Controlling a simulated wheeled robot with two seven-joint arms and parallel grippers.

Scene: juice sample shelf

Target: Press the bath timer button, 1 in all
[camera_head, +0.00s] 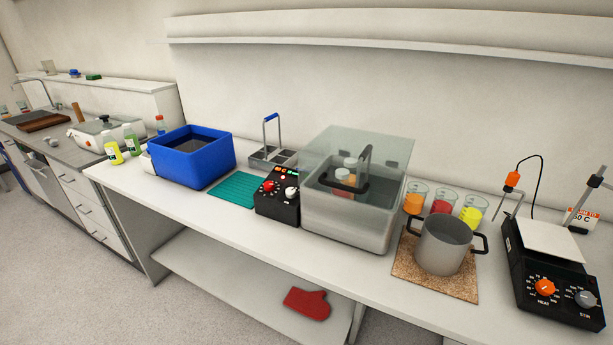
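A black control box (277,197) stands on the white bench, against the left side of the water bath (345,215). Its sloped face carries a red round button or knob (268,186), a pale knob (291,193) and a small lit display along the top edge. Which control is the timer button is too small to tell. The bath is a grey tub under a clear lid, with bottles in a dark-handled rack (347,181) inside. Neither of my grippers is in view.
A teal mat (232,190) and a blue bin (193,161) lie left of the box. A grey caddy (270,155) stands behind. A steel pot (442,248), beakers and a hotplate (550,275) stand right. The bench front edge before the box is clear. A red mitt (308,303) lies below.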

